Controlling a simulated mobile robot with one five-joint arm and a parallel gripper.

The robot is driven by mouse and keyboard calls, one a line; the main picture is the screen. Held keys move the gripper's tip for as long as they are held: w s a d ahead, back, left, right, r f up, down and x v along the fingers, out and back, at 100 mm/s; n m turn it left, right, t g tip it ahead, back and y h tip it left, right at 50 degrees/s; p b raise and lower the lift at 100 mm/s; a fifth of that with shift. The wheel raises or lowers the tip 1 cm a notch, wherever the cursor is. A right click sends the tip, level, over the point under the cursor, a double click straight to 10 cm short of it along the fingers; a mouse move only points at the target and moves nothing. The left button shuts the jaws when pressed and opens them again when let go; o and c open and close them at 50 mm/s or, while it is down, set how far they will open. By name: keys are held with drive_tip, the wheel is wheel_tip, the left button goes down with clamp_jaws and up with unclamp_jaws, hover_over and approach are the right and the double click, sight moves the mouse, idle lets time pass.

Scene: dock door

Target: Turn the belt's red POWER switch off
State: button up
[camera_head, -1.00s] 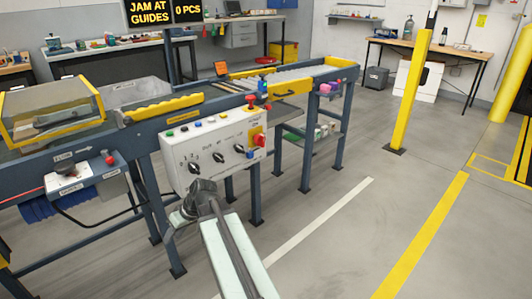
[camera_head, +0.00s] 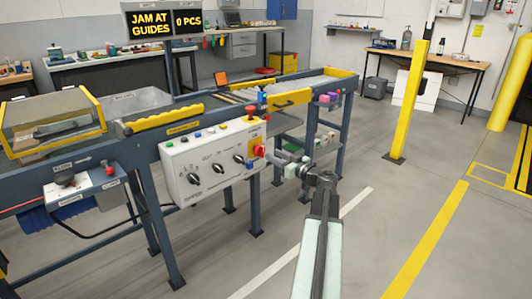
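The white control panel (camera_head: 215,163) is on the near side of the belt frame. Its red POWER switch (camera_head: 259,151) sits on a yellow plate (camera_head: 254,133) at the panel's right end. My gripper (camera_head: 277,157) is just right of the red switch, pointing left toward it. Whether it touches the switch cannot be told. The fingers are small and partly overlap, so their opening is unclear. The switch's exact handle angle is too small to read.
Black knobs (camera_head: 193,179) and small coloured buttons are on the panel's face. A red mushroom button (camera_head: 251,109) stands above the switch. A sign (camera_head: 150,24) reads "JAM AT GUIDES". A yellow post (camera_head: 408,105) stands at right, with open floor before it.

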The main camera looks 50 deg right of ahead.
sight(264, 150)
drive_tip(key=w, duration=0.5)
drive_tip(key=shift+w+d, duration=0.1)
clamp_jaws()
